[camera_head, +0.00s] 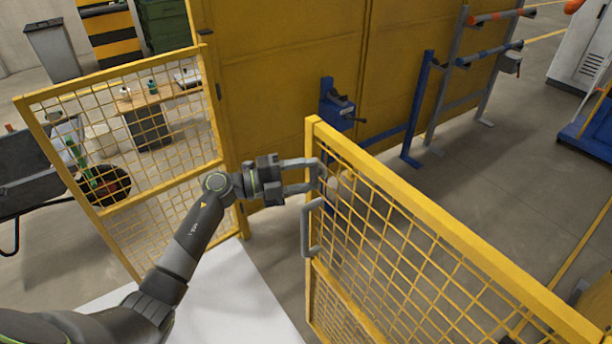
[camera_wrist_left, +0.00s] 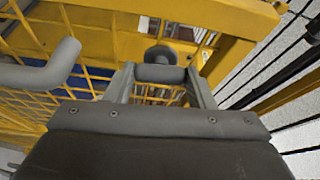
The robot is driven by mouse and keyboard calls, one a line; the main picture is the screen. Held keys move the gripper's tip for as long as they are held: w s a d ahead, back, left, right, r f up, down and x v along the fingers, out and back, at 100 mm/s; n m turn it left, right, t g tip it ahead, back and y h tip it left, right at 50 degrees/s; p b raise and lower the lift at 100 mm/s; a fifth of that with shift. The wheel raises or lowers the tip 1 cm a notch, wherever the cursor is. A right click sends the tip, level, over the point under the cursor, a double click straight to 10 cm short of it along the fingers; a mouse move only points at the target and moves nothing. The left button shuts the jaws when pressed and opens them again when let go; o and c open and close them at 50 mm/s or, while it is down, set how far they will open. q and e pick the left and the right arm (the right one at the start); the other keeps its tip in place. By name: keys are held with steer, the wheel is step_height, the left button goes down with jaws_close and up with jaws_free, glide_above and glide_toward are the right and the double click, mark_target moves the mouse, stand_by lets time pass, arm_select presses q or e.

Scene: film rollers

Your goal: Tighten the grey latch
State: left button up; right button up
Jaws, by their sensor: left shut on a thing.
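The grey latch (camera_wrist_left: 160,73) is a small rounded grey piece by the yellow gate frame, and in the left wrist view it sits between my two fingertips. My left gripper (camera_head: 318,176) reaches from the left to the post of the yellow mesh gate (camera_head: 420,215) and is shut on the latch. In the head view the fingers and post largely hide the latch. A grey bar handle (camera_head: 306,230) is on the gate just below the gripper, apart from it; it also shows at the left of the wrist view (camera_wrist_left: 45,70). My right gripper is not in view.
Another yellow mesh panel (camera_head: 150,190) stands to the left, with an opening between it and the gate. A yellow wall (camera_head: 285,80) and a blue stand (camera_head: 335,105) are behind. A white surface (camera_head: 225,300) lies below my arm.

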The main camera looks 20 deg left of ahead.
arm_select(q)
steer(key=shift+m, duration=0.4)
steer(key=o, duration=1)
steer(key=shift+s+a+f, duration=0.1)
steer(key=shift+s+a, duration=0.05)
steer(key=shift+a, duration=0.15)
steer(key=shift+r+b+v, duration=0.15)
steer(key=shift+b+v, duration=1.45)
steer(key=shift+v, duration=2.6)
steer(key=shift+r+b+v, duration=0.2)
steer(key=shift+b+v, duration=1.4)
steer(key=shift+v, duration=2.6)
